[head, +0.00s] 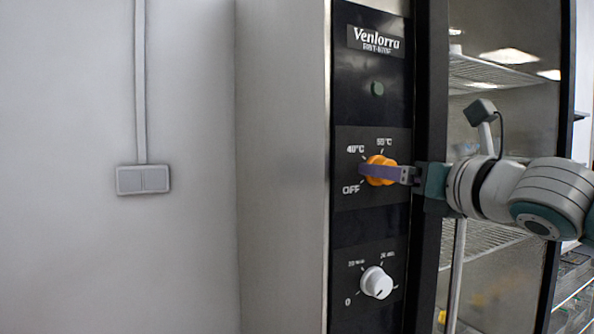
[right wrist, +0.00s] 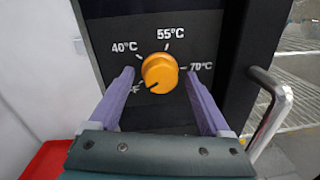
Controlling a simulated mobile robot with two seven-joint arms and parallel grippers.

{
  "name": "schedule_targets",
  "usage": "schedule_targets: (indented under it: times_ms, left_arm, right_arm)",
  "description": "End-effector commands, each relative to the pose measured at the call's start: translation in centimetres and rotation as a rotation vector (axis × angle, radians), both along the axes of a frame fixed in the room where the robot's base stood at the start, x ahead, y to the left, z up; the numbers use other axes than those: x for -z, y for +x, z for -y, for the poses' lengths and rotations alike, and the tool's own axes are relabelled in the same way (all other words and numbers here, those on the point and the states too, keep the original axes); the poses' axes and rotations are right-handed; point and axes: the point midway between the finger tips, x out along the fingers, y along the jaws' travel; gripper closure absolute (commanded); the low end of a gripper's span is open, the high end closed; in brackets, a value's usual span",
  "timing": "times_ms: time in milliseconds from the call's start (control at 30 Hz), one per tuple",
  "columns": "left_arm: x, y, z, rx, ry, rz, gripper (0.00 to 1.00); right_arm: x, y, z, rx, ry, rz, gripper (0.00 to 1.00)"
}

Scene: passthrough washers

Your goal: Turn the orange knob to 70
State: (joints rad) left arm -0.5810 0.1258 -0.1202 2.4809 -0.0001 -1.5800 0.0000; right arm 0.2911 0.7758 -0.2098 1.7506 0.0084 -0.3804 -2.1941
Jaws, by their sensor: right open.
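The orange knob (head: 381,160) sits on the black control panel, in the middle dial with marks OFF, 40°C and 55°C. In the right wrist view the orange knob (right wrist: 160,72) has a dark pointer line toward the lower left, at the partly hidden OFF mark. The 70°C mark (right wrist: 201,66) is to the knob's right. My right gripper (right wrist: 159,74) is open, with one purple finger on each side of the knob and gaps between. In the head view my right gripper (head: 367,171) reaches in from the right, one finger crossing the knob's lower part. My left gripper is not in view.
A white knob (head: 376,282) is below on the same panel, and a small green button (head: 377,89) above. A glass door with wire racks is at right. A metal handle (right wrist: 271,115) stands close right of my gripper. The wall at left has a switch (head: 142,180).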

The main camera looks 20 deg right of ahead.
Motion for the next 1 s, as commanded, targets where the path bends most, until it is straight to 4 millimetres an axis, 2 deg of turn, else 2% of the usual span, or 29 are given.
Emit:
schedule_targets:
  times_ms: [67, 733, 767, 1000]
  left_arm:
    - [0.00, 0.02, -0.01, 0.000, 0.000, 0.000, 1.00]
    - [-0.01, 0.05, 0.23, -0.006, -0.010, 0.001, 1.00]
    - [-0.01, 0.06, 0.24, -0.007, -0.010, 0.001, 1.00]
    - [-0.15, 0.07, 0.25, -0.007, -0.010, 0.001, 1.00]
  right_arm:
    - [0.00, -0.01, 0.01, 0.000, 0.000, 0.000, 0.22]
    - [-0.02, -0.04, 0.03, 0.001, 0.000, 0.000, 0.97]
    - [-0.02, -0.04, 0.03, 0.001, 0.000, 0.000, 1.00]
    - [-0.07, -0.04, 0.03, 0.001, 0.011, -0.001, 1.00]
